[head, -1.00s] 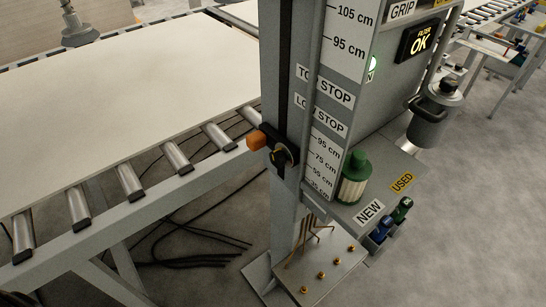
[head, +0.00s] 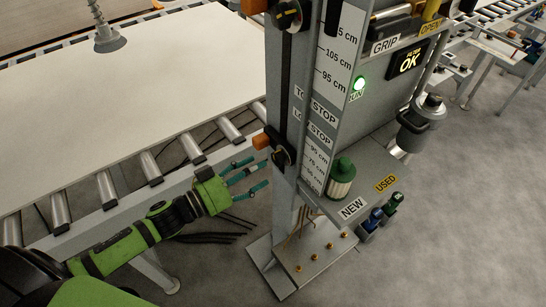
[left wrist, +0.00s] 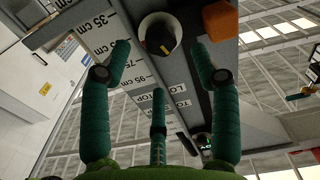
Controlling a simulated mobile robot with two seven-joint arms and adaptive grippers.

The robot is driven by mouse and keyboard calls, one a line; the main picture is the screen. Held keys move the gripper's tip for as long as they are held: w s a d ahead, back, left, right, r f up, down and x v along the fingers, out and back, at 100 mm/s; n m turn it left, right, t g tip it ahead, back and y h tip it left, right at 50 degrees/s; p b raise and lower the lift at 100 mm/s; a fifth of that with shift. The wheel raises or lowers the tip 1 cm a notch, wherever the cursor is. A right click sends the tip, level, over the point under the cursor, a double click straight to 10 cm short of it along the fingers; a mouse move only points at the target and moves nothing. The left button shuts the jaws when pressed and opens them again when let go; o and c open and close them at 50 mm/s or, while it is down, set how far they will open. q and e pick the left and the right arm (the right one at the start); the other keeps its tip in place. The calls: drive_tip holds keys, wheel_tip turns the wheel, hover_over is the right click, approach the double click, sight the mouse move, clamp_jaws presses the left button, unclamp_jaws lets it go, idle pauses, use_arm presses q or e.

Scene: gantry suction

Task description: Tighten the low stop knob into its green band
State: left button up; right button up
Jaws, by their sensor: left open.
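The low stop knob (head: 282,157) is a dark round knob on the grey upright post, beside an orange block (head: 261,141) and by the LOW STOP label (head: 315,129). In the left wrist view the knob (left wrist: 160,34) shows a dark grip bar with an orange mark, on a pale round face. I cannot make out its green band. My left gripper (head: 256,172) is open and empty, just left of the knob, with its teal fingers pointing at it. In the left wrist view the gripper (left wrist: 161,48) has its fingers spread to either side of the knob, apparently not touching it.
A second, similar knob (head: 288,15) with an orange block sits higher on the post. The roller conveyor (head: 150,163) with a large pale panel (head: 150,85) lies to the left. A green-capped filter (head: 341,177) stands on the shelf right of the post.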

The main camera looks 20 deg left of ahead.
sight(274, 160)
use_arm(q)
drive_tip(key=shift+p+x, duration=0.7)
drive_tip(key=shift+x, duration=2.05)
drive_tip(key=c, duration=1.1)
